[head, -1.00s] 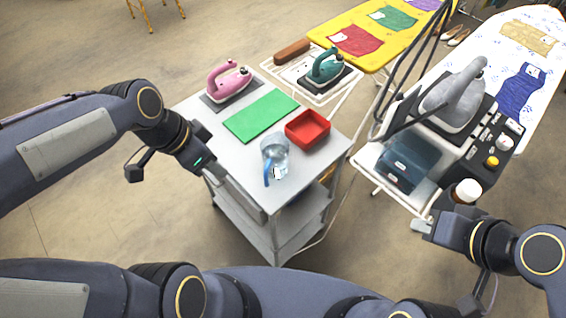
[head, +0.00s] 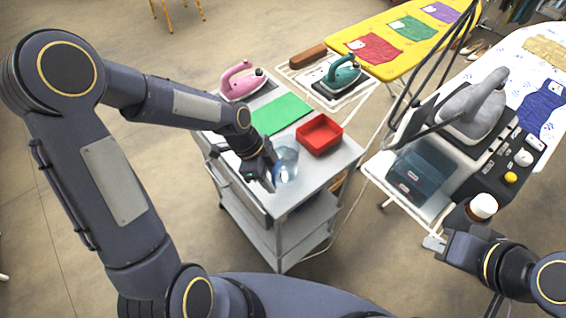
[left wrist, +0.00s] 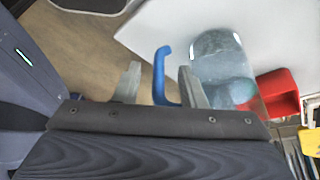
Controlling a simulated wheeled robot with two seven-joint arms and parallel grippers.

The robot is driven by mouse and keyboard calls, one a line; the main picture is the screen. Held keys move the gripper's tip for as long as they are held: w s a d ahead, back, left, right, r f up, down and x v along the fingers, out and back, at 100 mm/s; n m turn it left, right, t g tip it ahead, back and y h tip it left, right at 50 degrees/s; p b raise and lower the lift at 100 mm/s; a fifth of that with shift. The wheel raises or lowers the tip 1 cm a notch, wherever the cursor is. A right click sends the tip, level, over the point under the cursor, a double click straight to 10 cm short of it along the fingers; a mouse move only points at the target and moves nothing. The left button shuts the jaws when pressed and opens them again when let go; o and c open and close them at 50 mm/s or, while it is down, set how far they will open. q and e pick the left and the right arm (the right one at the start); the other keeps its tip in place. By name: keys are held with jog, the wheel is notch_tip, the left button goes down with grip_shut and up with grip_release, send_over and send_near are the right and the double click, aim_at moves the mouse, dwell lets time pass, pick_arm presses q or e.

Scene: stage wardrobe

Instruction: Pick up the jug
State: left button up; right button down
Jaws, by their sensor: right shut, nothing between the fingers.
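The clear jug (head: 286,162) stands upright near the front corner of the grey cart, with bluish water in it. In the left wrist view the jug (left wrist: 223,68) has its blue handle (left wrist: 160,76) turned toward my left gripper (left wrist: 158,84). The left fingers are apart, with the handle between them and the jug body beyond the right finger. In the head view the left gripper (head: 266,178) hides the handle. My right gripper (head: 434,243) is shut and empty, low at the right, well away from the jug.
On the cart (head: 325,171) are a red tray (head: 320,135) close behind the jug, a green mat (head: 281,114) and a pink iron (head: 242,82). A teal iron (head: 342,74) stands behind. A steam station (head: 440,150) with a grey iron is at right.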

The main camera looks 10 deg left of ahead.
pick_arm(q)
jog(key=shift+d+f, duration=0.2)
jog(key=shift+f, duration=0.2)
jog(key=shift+c, duration=0.4)
grip_shut()
jog(key=shift+r, duration=0.2)
